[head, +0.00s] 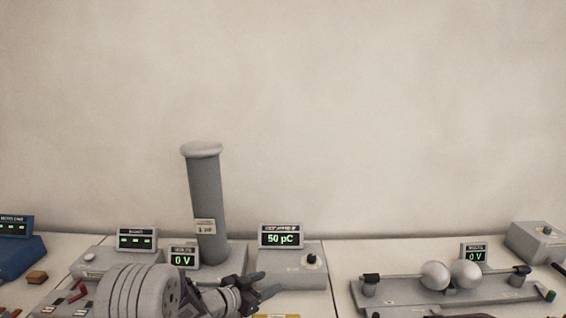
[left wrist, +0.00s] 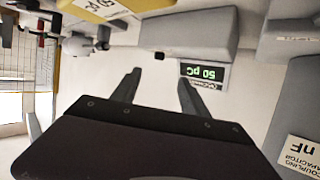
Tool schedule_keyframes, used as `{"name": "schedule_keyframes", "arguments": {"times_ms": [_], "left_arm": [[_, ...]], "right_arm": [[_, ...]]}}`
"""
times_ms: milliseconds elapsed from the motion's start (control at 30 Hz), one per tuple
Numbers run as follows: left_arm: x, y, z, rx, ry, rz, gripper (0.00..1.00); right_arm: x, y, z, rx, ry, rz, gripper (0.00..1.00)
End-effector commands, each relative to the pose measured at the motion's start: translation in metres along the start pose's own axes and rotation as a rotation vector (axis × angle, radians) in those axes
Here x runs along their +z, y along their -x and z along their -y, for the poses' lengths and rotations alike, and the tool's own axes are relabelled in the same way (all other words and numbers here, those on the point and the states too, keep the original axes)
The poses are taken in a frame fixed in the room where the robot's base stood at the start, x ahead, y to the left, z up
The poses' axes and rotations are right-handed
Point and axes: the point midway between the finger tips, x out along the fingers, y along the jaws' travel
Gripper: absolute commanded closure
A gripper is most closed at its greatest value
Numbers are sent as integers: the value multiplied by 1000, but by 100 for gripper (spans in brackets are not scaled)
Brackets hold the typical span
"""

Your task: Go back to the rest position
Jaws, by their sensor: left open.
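My left gripper (head: 265,284) is at the lower middle of the head view, its arm coming in from the left. Its two dark fingers are spread with nothing between them; the open fingers also show in the left wrist view (left wrist: 158,78). In the head view it is in front of the grey box with the "50 pC" display (head: 281,238) and its black knob (head: 311,260). The wrist view shows that display upside down, beyond the fingers. I cannot tell the exact gap to the box. I do not make out my right gripper.
A tall grey coupling capacitor column (head: 206,190) stands left of the gripper. A "0 V" display (head: 182,260) is at its foot. A bench with two metal spheres (head: 435,275) is at the right. A blue unit (head: 18,245) is at far left. The wall above is bare.

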Motion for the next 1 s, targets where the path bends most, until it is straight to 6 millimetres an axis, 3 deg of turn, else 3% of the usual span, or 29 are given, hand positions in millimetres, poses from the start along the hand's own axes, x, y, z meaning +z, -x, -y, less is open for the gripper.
{"name": "schedule_keyframes", "arguments": {"times_ms": [200, 300, 400, 533, 633, 800, 900, 1000], "left_arm": [[-57, 23, 0, -55, -33, -66, 48], [-69, 41, 8, -136, -9, -43, 48], [-64, 66, 20, -251, 42, 29, 48], [-27, 114, 27, -415, 167, 213, 48], [24, 158, 14, -503, 300, 411, 48], [112, 227, -47, -524, 544, 789, 48], [139, 251, -80, -489, 633, 946, 48], [148, 265, -98, -455, 665, 1036, 48]], "right_arm": [[0, 0, 0, 0, 0, -1, 100], [0, 0, 0, 0, 0, -1, 100], [0, 0, 0, 0, 0, -1, 100], [0, 0, 0, 0, 0, -1, 100], [0, 0, 0, 0, 0, -1, 100], [0, 0, 0, 0, 0, -1, 100], [0, 0, 0, 0, 0, -1, 100], [0, 0, 0, 0, 0, -1, 100]]}}
